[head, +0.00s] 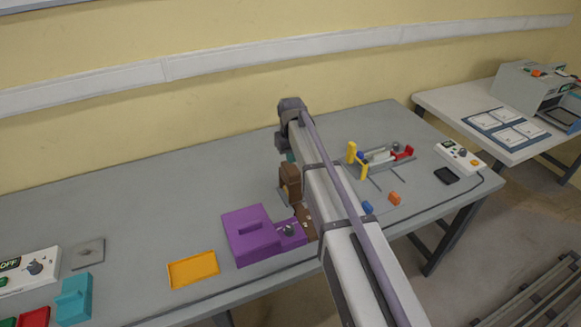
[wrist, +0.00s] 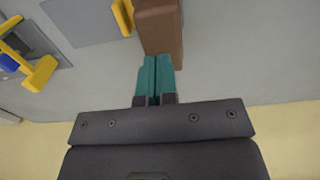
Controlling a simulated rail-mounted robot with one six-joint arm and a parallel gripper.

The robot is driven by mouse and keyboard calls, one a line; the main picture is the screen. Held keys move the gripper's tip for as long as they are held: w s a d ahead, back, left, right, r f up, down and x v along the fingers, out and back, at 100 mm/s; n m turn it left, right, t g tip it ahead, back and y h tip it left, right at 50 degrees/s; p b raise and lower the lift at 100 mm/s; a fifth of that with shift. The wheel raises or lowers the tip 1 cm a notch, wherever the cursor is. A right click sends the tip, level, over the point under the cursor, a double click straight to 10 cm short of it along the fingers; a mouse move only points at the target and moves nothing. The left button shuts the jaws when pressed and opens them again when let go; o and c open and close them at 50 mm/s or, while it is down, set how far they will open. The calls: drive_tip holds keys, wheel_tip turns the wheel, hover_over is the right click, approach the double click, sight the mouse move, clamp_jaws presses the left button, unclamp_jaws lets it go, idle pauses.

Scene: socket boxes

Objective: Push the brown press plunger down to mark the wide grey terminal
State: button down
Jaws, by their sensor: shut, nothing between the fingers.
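The brown press (head: 289,179) stands near the middle of the table, partly hidden behind my arm in the head view. In the wrist view, its brown block (wrist: 160,28) is just beyond my fingertips. My gripper (wrist: 155,62) has its two teal fingers shut together with nothing between them. The tips are at or very near the near edge of the brown block; I cannot tell whether they touch. I cannot make out the wide grey terminal.
A purple box (head: 250,240) sits left of the press, with a yellow tray (head: 193,269) farther left. A rack with yellow posts (head: 364,170) stands right of my arm. Blue (head: 367,207) and orange (head: 394,198) blocks lie nearby. The table's back left is clear.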

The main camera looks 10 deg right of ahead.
sight(291, 167)
drive_tip(key=shift+f, duration=0.15)
idle(0.5)
drive_tip(key=shift+f+b, duration=1.5)
drive_tip(key=shift+b, duration=0.15)
drive_tip(key=shift+r, duration=0.15)
wheel_tip(291, 167, up, 6)
drive_tip(key=p, duration=0.6)
drive_tip(key=shift+r, duration=0.1)
